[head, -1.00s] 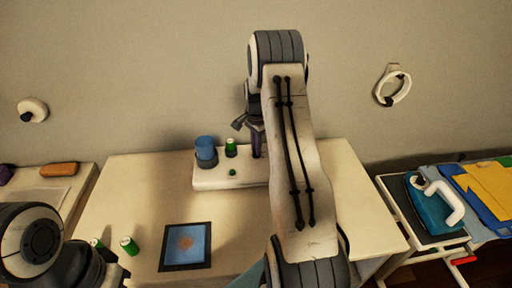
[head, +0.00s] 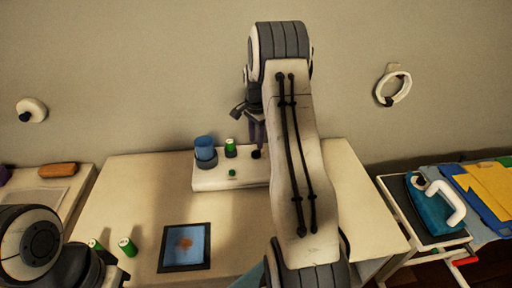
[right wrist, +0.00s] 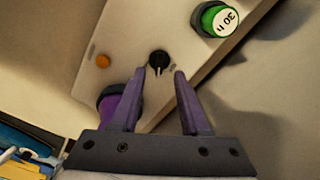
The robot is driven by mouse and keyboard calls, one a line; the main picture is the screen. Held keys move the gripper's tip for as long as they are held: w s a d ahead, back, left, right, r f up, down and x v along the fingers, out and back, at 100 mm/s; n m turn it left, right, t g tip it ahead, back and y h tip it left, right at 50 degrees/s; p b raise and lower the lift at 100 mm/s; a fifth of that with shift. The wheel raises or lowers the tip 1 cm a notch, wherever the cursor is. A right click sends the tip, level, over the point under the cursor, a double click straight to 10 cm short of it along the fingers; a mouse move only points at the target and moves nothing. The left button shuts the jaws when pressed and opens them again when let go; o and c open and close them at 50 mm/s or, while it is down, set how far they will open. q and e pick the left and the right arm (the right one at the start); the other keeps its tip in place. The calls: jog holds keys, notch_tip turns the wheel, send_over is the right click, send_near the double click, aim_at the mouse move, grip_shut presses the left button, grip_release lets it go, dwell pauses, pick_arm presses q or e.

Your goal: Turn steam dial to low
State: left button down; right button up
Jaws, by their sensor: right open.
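A small black dial (right wrist: 159,59) with a pale pointer mark sits on a white panel (right wrist: 125,35) in the right wrist view. The pointer faces the gripper side of that picture. The dial also shows in the head view (head: 256,154), on the right part of the white base (head: 210,180). My right gripper (right wrist: 160,72) is open, its purple fingers on either side of the dial in the picture. In the head view its fingers (head: 257,134) are above the dial, apart from it. My left arm shows at the lower left; its fingers are not visible.
A blue cup (head: 205,148) and a green can (head: 230,148) stand on the base. A green knob (head: 232,173) is at its front. An orange button (right wrist: 103,61) is near the dial.

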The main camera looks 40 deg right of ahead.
notch_tip(320, 180, up, 7)
jog(key=shift+f+b, duration=0.2)
jog(key=shift+b, duration=0.15)
dwell(0.3)
